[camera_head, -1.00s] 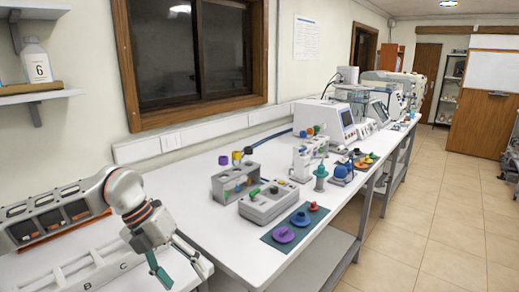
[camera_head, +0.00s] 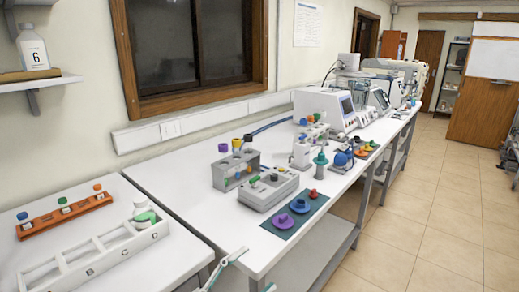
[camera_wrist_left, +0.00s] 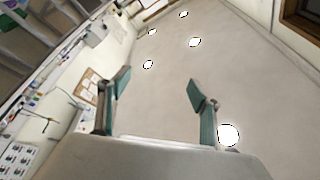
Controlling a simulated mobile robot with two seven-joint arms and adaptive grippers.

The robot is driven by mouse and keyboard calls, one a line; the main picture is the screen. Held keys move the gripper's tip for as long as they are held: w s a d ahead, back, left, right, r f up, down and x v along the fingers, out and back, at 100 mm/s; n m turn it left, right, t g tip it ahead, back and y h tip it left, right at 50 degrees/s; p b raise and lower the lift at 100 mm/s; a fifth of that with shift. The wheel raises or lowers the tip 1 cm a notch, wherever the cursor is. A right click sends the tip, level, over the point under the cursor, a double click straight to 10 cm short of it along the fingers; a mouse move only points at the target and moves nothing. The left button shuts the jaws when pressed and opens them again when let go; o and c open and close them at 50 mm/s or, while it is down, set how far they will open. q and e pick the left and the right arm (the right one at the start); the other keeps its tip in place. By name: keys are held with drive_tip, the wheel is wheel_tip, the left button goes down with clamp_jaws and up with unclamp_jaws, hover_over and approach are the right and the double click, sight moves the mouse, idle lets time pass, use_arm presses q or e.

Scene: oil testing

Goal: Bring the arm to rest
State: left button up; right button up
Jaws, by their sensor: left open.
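My left gripper shows only in part at the bottom edge of the head view (camera_head: 240,282). Its thin finger parts stand beside the front edge of the white bench, apart from any object. In the left wrist view my left gripper (camera_wrist_left: 159,84) has its two green-padded fingers spread wide with nothing between them. That view looks up at the ceiling and its lights. The rest of the left arm is out of the head view. My right gripper is not in view.
A grey box (camera_head: 268,190) and coloured knobs on a mat stand right. The floor (camera_head: 430,220) is clear.

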use_arm(q)
drive_tip(key=s+a+f+n+t+y, duration=0.1)
drive_tip(key=s+a+f+n+y, duration=0.1)
drive_tip(key=a+f+n+y, duration=0.55)
drive_tip(key=s+a+f+n+t+y, duration=0.1)
drive_tip(key=s+a+f+n+y, duration=0.25)
drive_tip(key=f, duration=0.75)
drive_tip(key=s+a+f+n+g+y, duration=0.3)
drive_tip(key=s+a+f+n+g, duration=0.1)
drive_tip(key=s+a+f, duration=0.4)
wheel_tip(320, 180, down, 5)
drive_tip(key=s, duration=0.2)
drive_tip(key=shift+s+a+r, duration=0.15)
drive_tip(key=shift+s+a, duration=0.1)
drive_tip(key=shift+s, duration=0.05)
